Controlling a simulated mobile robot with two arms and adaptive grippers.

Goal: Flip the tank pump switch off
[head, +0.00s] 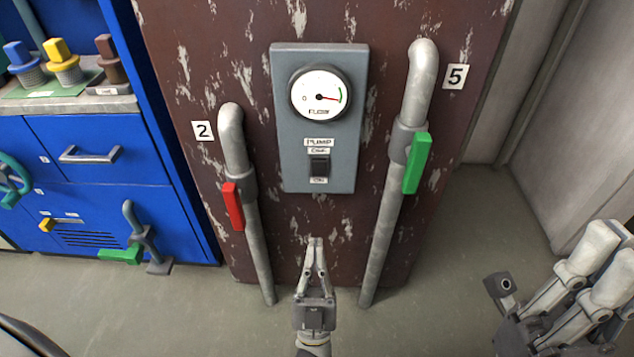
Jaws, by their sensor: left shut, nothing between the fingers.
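The tank pump switch (319,168) is a small black switch low on a grey panel (345,180), under a label reading PUMP. Small tags sit above and below it; I cannot read them surely, nor tell the switch's position. A round white gauge (319,93) above it has its needle pointing right, towards a green arc. My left gripper (316,242) is shut and empty, its tips pointing up, below the panel and apart from the switch in the picture. My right gripper (565,290) is partly in view at the lower right, away from the panel; its jaw state is unclear.
Grey pipes flank the panel: the left, marked 2, has a red handle (233,206); the right, marked 5, has a green handle (417,163). A blue cabinet (110,135) stands left, with coloured plugs on top. Bare floor (480,230) lies to the right.

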